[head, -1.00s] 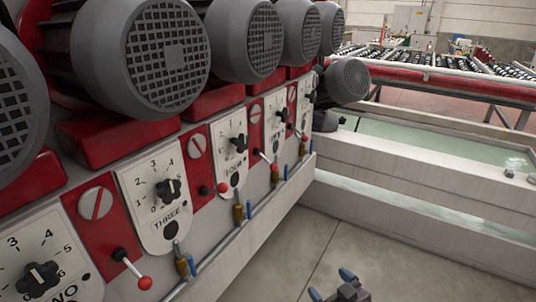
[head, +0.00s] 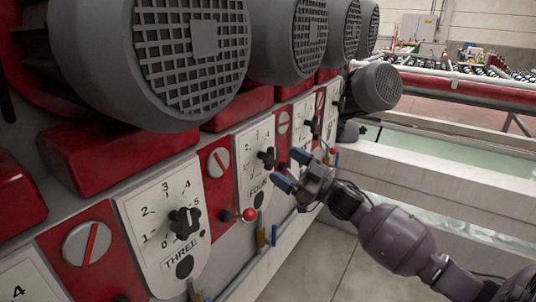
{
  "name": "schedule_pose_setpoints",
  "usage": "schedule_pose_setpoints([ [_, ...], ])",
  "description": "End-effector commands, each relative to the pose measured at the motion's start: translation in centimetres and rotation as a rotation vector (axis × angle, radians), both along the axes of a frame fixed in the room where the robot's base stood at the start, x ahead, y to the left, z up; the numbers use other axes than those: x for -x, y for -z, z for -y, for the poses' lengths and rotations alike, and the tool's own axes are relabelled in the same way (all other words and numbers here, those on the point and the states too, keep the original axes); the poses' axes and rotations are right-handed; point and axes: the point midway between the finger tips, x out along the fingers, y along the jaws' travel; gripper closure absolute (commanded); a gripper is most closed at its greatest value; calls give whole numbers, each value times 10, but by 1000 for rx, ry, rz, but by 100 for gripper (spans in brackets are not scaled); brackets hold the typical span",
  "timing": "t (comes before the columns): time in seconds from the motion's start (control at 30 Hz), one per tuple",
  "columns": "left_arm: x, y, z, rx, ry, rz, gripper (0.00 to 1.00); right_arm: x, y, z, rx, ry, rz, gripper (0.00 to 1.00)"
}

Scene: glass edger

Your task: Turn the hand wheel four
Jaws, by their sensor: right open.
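Hand wheel four is the small black knob (head: 268,158) on the white dial plate marked FOUR (head: 251,184), in the middle of the head view. My right gripper (head: 291,170) is just to the right of this knob, its two blue-tipped fingers spread and pointing left toward the plate. It is open and empty. A gap shows between the fingers and the knob; whether any part touches cannot be told. Part of the plate's right side is near the fingertips. My left gripper is not in view.
The plate marked THREE (head: 160,215) with its black knob (head: 185,221) is nearer, at left. A red-ball lever (head: 249,214) sticks out between the two plates. Large grey motors (head: 190,60) overhang the panel. Open floor (head: 345,270) lies at lower right.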

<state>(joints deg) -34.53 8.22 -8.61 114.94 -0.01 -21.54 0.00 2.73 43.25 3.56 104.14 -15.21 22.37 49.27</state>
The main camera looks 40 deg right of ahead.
Motion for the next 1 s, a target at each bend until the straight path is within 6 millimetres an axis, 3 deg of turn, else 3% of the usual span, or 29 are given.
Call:
schedule_pose_setpoints([
  [0.2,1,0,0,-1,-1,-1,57,-29,-14,-16,0,0,2,9],
  [0.4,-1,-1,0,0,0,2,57,-45,-20,-25,0,1,1,9],
  [0.83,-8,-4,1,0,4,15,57,-51,-22,-28,0,1,-2,9],
  [1.0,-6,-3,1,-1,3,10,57,-51,-22,-28,0,1,-1,33],
])
